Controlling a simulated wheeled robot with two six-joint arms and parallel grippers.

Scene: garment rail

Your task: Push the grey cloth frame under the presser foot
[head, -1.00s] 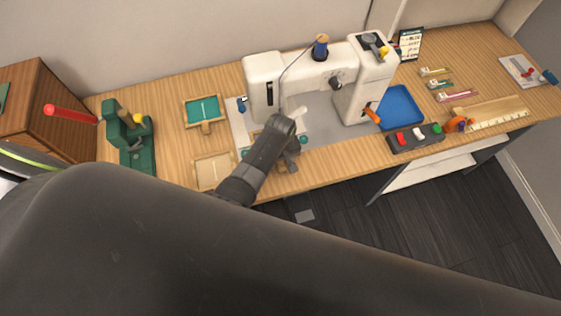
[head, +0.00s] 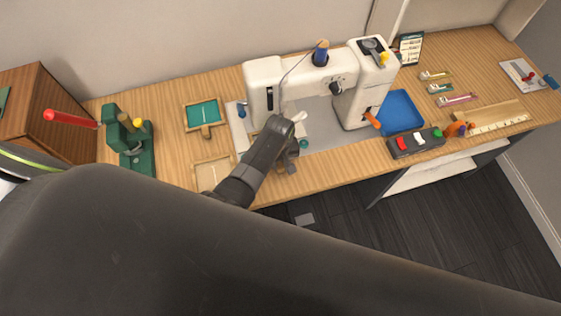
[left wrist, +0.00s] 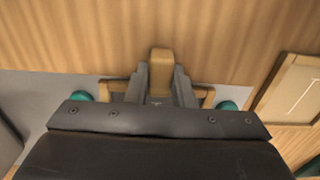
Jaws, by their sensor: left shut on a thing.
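A white sewing machine (head: 262,72) stands on the table, with its grey bed (head: 325,128) in front. My left gripper (head: 290,160) is low at the front edge of that bed, below the needle end of the machine. In the left wrist view, its two fingers (left wrist: 160,85) are shut on a wooden handle (left wrist: 161,62). Wooden frame bars (left wrist: 113,86) show on both sides of the fingers. The frame's cloth is hidden behind my gripper, so its colour and its place relative to the presser foot cannot be seen. My right gripper is not in view.
Two teal knobs (left wrist: 80,96) flank the held frame. A green cloth frame (head: 204,113) and a pale cloth frame (head: 213,172) lie left of the machine. A blue tray (head: 401,112) and a switch box (head: 415,142) stand to its right. A green press (head: 130,140) is farther left.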

